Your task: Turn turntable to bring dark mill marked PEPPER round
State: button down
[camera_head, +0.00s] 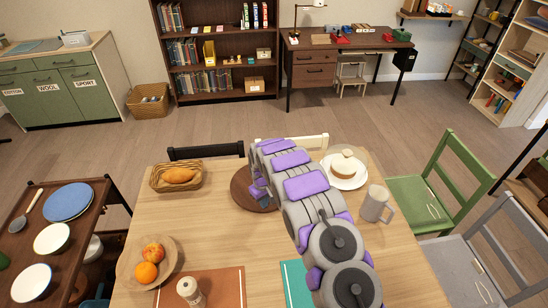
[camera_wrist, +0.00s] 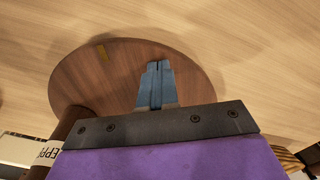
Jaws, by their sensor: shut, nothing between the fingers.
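The turntable is a round dark-wood disc (camera_head: 243,198) on the table, partly covered by my arm in the head view. A dark brown mill (camera_wrist: 70,124) shows at the lower left of the wrist view, with a white label (camera_wrist: 42,150) reading "EPP". Its lower part is cut off by my gripper. In the head view I cannot make it out. My gripper (camera_wrist: 159,66) is shut and empty, its blue fingertips over the disc; contact cannot be told.
A bread basket (camera_head: 165,186) stands left of the turntable, a plate (camera_head: 335,180) with a bun at its right, and a grey mug (camera_head: 374,204) near my arm. A fruit bowl (camera_head: 132,276) and a pale shaker (camera_head: 190,291) are nearer. Chairs flank the table.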

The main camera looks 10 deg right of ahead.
aim_at(251, 205)
jog(key=shift+a+f, duration=0.2)
jog(key=shift+a, duration=0.05)
dwell(0.3)
jog(key=shift+a, duration=0.75)
jog(key=shift+w+a, duration=0.2)
jog(key=shift+a, duration=0.4)
jog(key=shift+w+a, duration=0.1)
dwell(0.4)
jog(key=shift+w+a, duration=0.25)
jog(key=shift+a, duration=0.35)
jog(key=shift+w+a, duration=0.1)
jog(key=shift+a, duration=0.1)
